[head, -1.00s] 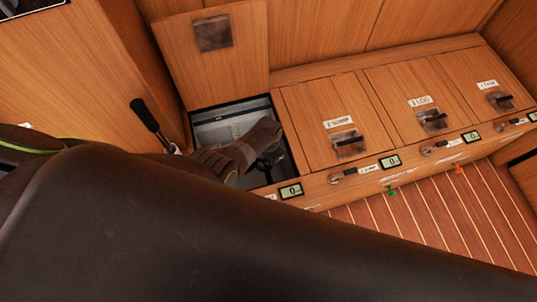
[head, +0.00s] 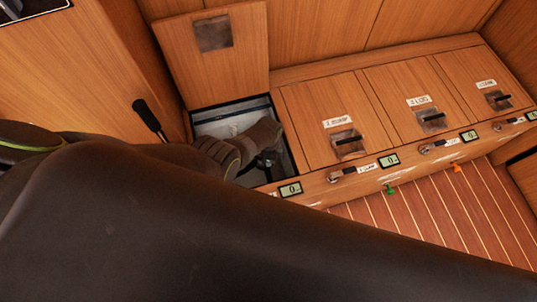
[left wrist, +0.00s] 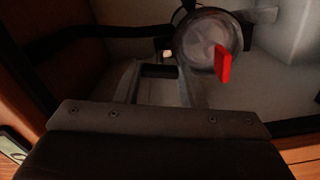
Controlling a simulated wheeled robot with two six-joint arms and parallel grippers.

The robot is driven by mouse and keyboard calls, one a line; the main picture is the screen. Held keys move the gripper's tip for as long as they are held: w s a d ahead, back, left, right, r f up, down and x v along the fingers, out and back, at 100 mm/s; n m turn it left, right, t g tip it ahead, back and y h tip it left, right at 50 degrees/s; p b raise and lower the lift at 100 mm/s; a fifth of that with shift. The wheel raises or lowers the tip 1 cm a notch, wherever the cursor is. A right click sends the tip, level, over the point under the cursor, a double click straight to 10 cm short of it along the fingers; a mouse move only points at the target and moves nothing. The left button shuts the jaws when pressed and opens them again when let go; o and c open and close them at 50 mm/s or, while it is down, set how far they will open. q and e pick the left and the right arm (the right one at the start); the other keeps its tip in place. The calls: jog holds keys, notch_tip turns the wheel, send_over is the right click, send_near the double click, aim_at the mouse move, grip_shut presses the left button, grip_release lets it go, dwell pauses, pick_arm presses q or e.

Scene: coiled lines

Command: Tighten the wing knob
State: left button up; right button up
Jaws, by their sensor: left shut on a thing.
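My left gripper (head: 266,161) is down inside the open locker (head: 213,127) at the left end of the bench. In the left wrist view its dark fingers (left wrist: 166,84) reach to the edge of a round clear-topped fitting (left wrist: 204,36). A red lever (left wrist: 223,63) stands at that fitting's right side. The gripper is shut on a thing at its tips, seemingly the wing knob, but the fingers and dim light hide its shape. My right gripper is in neither view.
The raised locker lid (head: 213,65) stands behind the opening. Shut lids (head: 333,118) with latches run to the right. A black-handled lever (head: 146,115) sticks up left of the locker. Small displays (head: 290,189) line the front edge. My dark arm covers the foreground.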

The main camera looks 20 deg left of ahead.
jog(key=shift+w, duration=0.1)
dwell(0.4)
pick_arm(q)
jog(key=o, duration=1)
jog(key=shift+r, duration=0.15)
jog(key=shift+r+p, duration=1.5)
jog(key=shift+r, duration=0.05)
jog(key=shift+r+p, duration=4.35)
jog(key=shift+r, duration=2.65)
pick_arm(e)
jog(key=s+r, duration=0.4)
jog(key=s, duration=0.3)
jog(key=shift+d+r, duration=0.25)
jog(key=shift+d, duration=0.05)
